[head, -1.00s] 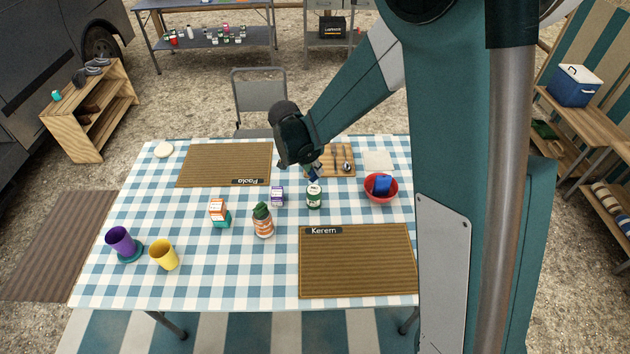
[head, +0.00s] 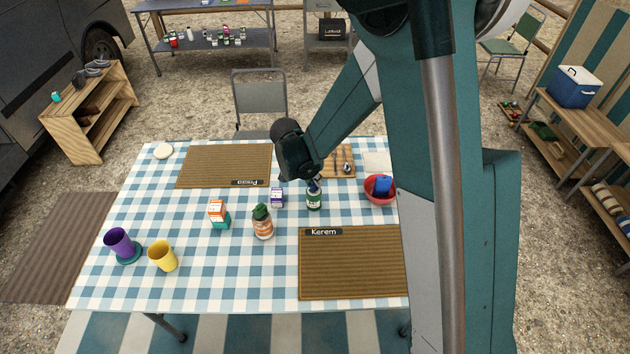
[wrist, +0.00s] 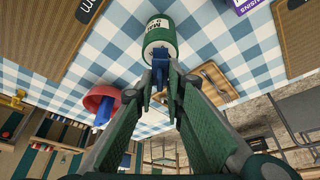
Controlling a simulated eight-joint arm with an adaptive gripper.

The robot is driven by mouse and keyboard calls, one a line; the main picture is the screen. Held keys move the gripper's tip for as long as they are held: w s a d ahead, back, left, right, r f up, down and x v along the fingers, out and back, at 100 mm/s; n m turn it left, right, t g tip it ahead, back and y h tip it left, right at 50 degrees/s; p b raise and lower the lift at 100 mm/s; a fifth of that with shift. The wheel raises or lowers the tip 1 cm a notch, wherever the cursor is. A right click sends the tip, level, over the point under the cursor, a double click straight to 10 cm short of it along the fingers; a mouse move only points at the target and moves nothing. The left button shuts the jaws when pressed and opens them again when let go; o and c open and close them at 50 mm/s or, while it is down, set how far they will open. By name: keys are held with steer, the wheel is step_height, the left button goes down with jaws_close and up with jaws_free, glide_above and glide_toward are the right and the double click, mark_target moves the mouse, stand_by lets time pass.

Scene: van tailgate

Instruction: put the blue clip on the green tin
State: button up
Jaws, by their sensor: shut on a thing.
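The green tin (head: 314,201), with a white label, stands upright on the checked cloth; in the wrist view its body (wrist: 161,27) shows just beyond my fingertips. My gripper (head: 314,184) is over the tin. In the wrist view my gripper (wrist: 161,78) is shut on the blue clip (wrist: 161,56), which sticks out between the fingertips toward the tin's pale top. The clip overlaps the tin's edge in that view; I cannot tell whether they touch.
A red bowl (head: 374,195) holding a blue thing is to the right. The Kerem mat (head: 352,270) lies in front, and a wooden board with cutlery (head: 330,170) lies behind.

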steer(key=shift+f, duration=0.35)
steer(key=o, duration=0.7)
steer(key=shift+r, duration=0.2)
steer(key=p+v, duration=0.1)
steer(key=v, duration=1.1)
steer(key=shift+d, duration=0.1)
stand_by(0.7)
